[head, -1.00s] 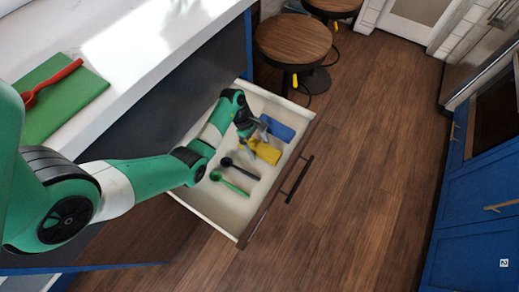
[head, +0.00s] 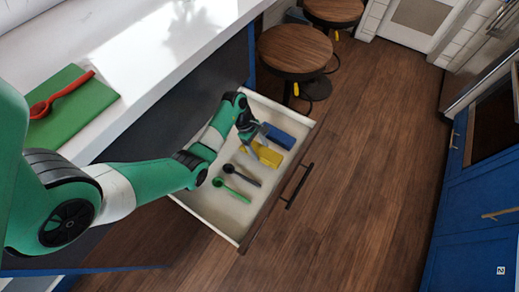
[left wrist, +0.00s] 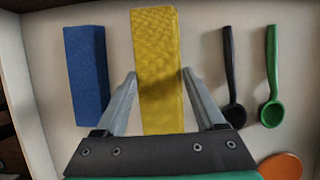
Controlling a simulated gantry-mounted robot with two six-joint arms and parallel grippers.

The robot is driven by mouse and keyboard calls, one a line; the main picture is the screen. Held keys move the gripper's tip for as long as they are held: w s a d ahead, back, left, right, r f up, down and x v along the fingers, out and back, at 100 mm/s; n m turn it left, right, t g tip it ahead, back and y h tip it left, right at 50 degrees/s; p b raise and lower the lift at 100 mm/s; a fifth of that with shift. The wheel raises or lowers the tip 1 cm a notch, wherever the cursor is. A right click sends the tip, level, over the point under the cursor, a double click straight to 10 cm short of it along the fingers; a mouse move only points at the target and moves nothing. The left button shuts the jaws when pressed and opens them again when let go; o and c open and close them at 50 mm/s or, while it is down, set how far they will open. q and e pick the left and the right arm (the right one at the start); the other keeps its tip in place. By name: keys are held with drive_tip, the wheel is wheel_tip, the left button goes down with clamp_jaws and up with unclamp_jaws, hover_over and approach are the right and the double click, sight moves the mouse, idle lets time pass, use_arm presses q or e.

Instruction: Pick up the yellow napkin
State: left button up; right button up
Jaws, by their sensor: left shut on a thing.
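The yellow napkin (head: 268,156) is a folded strip in the open drawer (head: 202,207), between a blue folded napkin and a dark spoon. My left gripper (head: 255,142) reaches down into the drawer at the napkin. In the left wrist view, the yellow napkin (left wrist: 158,45) lies between the two fingers of my left gripper (left wrist: 160,75), which is shut on it. Whether the napkin is clear of the drawer floor cannot be told. My right gripper is not in view.
The blue napkin (left wrist: 87,75) lies left of the yellow one in the wrist view. A dark spoon (left wrist: 231,75) and a green spoon (left wrist: 272,75) lie to its right. An orange round thing (left wrist: 281,167) shows at the corner. Stools (head: 294,50) stand beyond the drawer.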

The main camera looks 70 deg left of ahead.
use_arm(q)
drive_tip(key=s+d+r+p, duration=0.8)
drive_tip(key=d+r, duration=0.2)
drive_tip(key=d, duration=0.1)
drive_tip(key=shift+s+d+p, duration=0.15)
drive_tip(key=shift+d+p, duration=0.05)
drive_tip(key=shift+p, duration=0.2)
